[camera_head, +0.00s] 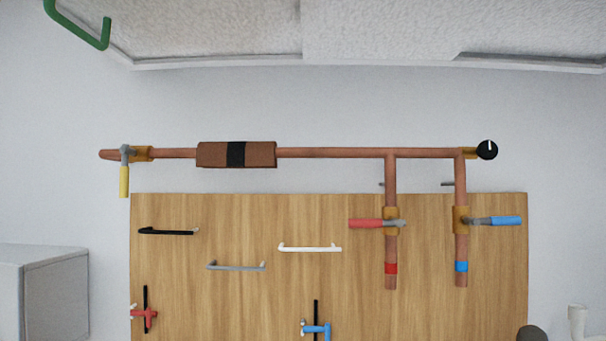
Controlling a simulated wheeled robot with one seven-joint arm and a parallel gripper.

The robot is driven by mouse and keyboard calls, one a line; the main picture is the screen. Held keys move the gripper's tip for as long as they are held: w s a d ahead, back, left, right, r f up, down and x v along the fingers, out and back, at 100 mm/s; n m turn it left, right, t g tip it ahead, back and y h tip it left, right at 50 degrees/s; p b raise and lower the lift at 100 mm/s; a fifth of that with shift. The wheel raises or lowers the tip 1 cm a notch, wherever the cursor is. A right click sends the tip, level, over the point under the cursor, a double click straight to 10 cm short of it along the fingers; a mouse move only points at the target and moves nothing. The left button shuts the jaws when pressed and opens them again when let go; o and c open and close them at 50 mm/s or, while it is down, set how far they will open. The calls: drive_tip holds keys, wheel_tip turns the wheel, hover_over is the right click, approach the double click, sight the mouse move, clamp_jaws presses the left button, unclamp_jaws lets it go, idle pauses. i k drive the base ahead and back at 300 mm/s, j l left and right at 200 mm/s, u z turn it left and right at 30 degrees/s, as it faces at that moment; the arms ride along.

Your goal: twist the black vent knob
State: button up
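The black vent knob (487,150) is a small round knob with a white pointer mark. The white mark points roughly upward. Nothing covers the knob in this view. My gripper does not show in the head view.
Below the pipe are a red-handled valve (367,223), a blue-handled valve (503,220) and a wooden panel (340,290) with several bar handles. A yellow lever (124,182) hangs at the pipe's left end. The wall right of the knob is clear.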

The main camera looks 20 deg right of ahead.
sight(487, 150)
drive_tip(key=z, duration=1.3)
